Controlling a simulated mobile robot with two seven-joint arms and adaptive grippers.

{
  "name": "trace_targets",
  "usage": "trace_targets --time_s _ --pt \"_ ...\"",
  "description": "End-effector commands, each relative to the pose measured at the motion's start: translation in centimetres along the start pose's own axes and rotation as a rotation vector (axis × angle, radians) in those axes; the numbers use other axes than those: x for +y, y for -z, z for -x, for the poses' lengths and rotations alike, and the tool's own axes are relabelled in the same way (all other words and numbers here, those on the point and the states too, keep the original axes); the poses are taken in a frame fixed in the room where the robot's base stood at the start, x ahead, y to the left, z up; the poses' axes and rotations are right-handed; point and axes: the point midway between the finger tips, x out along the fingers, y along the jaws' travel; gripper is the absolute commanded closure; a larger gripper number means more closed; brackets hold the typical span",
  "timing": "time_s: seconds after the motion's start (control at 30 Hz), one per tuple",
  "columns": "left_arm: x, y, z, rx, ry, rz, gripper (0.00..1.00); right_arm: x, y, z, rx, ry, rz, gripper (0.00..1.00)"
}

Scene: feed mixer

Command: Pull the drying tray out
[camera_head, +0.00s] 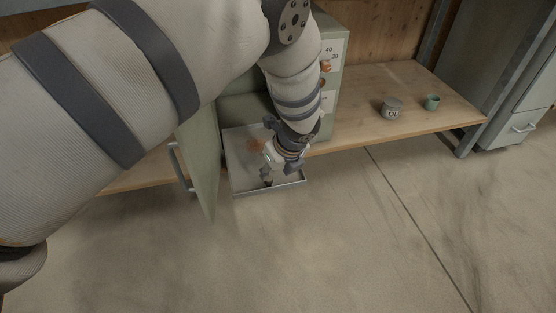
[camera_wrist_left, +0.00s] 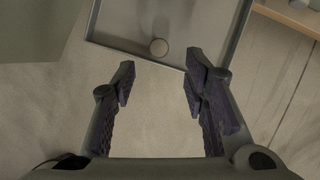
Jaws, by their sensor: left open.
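The drying tray (camera_head: 237,174) is a shallow grey metal tray. It juts out over the floor from the green cabinet (camera_head: 335,75), with an orange-brown patch lying in it towards the back. My left gripper (camera_head: 268,182) is over the tray's front part and hides some of it. My right gripper is not in view.
The cabinet's green door (camera_head: 203,160) stands open left of the tray, with a grey handle. A grey tin (camera_head: 391,108) and a small green cup (camera_head: 432,103) stand on the wooden bench (camera_head: 350,130). The floor in front is clear.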

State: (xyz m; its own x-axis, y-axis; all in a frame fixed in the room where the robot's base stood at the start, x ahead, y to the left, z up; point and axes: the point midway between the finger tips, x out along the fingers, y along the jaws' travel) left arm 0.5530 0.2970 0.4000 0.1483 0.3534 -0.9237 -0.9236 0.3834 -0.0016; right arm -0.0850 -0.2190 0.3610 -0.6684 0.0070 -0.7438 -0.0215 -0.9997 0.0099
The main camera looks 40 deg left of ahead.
Motion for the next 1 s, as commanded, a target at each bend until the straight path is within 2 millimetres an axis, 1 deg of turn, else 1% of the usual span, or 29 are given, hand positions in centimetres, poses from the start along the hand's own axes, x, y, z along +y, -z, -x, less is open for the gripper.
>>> trace_targets --time_s 0.03,0.1,0.2,0.3,0.43,0.73,0.8,0.87,0.93,0.97,1.0 --pt "0.0 0.0 1.4 0.0 0.001 0.0 0.59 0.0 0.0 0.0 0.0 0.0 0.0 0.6" --pt "-0.1 -0.1 3.1 -0.001 0.003 0.0 0.59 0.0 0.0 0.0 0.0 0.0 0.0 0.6" --pt "0.0 0.0 5.0 0.0 0.001 0.0 0.59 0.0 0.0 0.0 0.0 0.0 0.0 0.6" --pt "0.0 0.0 6.0 0.001 0.0 -0.001 0.59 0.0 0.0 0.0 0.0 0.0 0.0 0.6" --pt "0.0 0.0 6.4 0.001 -0.001 -0.001 0.59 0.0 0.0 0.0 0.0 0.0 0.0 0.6" --pt "0.0 0.0 6.3 0.001 -0.001 -0.001 0.59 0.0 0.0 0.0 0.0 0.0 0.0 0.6" --pt "0.3 0.3 6.0 0.007 -0.005 0.005 0.59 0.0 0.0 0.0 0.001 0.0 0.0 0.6" --pt "1.4 1.6 4.9 0.035 -0.024 0.033 0.59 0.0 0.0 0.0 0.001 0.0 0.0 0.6" --pt "4.2 4.6 2.5 0.099 -0.069 0.107 0.59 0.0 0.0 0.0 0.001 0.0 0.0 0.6" --pt "5.8 6.3 1.3 0.134 -0.098 0.155 0.59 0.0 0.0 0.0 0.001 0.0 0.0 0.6" --pt "8.5 8.9 -0.3 0.181 -0.145 0.231 0.59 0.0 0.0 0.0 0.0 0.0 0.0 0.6"
